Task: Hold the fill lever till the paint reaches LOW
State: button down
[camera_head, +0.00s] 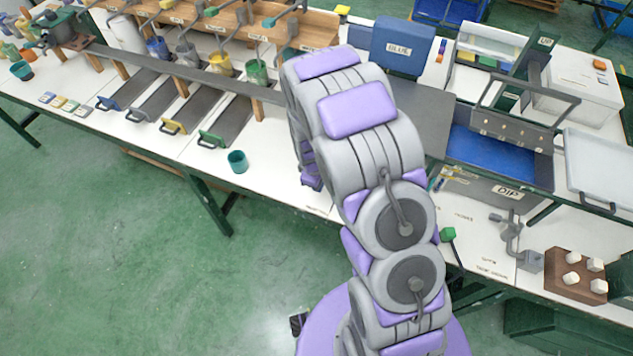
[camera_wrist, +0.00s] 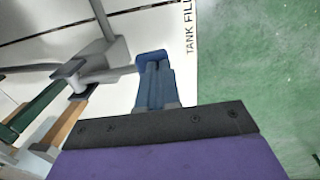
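In the wrist view my gripper (camera_wrist: 157,88) has its two blue-grey fingers close together. Their tips meet a blue end piece (camera_wrist: 152,57), which looks like the grip of the fill lever; a grey lever arm (camera_wrist: 105,72) runs to it. I cannot see the grip clamped between the fingers. The printed label TANK FILL (camera_wrist: 187,30) is beside it. In the head view my own arm hides the gripper and lever. The dip tank (camera_head: 485,187), marked DIP, is blue inside (camera_head: 500,160). A coloured strip (camera_head: 440,180) shows at its left; no LOW mark is readable.
A blue box labelled BLUE (camera_head: 403,46) stands behind my arm. A frame (camera_head: 520,130) stands over the tank, and a pale tray (camera_head: 600,165) is at right. A crank (camera_head: 513,235) and brown block (camera_head: 576,277) are near the front.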

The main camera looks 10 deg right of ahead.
jog(key=shift+s+f, duration=0.2)
jog(key=shift+w+a+r+p, duration=0.1)
jog(key=shift+r+p, duration=0.25)
jog(key=shift+r, duration=0.2)
notch_tip(320, 180, up, 13)
jog(key=s+a+p, duration=0.1)
jog(key=s+p, duration=0.1)
jog(key=shift+a, duration=0.35)
jog(key=shift+f, duration=0.1)
jog(key=s+d+r+m+g, duration=0.1)
jog(key=s+r+m, duration=0.4)
jog(key=s+r, duration=0.4)
jog(key=s+d+r+m+g, duration=0.2)
jog(key=s+r+m, duration=0.3)
jog(key=s, duration=1.7)
notch_tip(320, 180, up, 4)
jog(key=shift+d+f+m+y, duration=0.1)
jog(key=shift+d+m+y, duration=0.15)
jog(key=shift+m+y, duration=0.15)
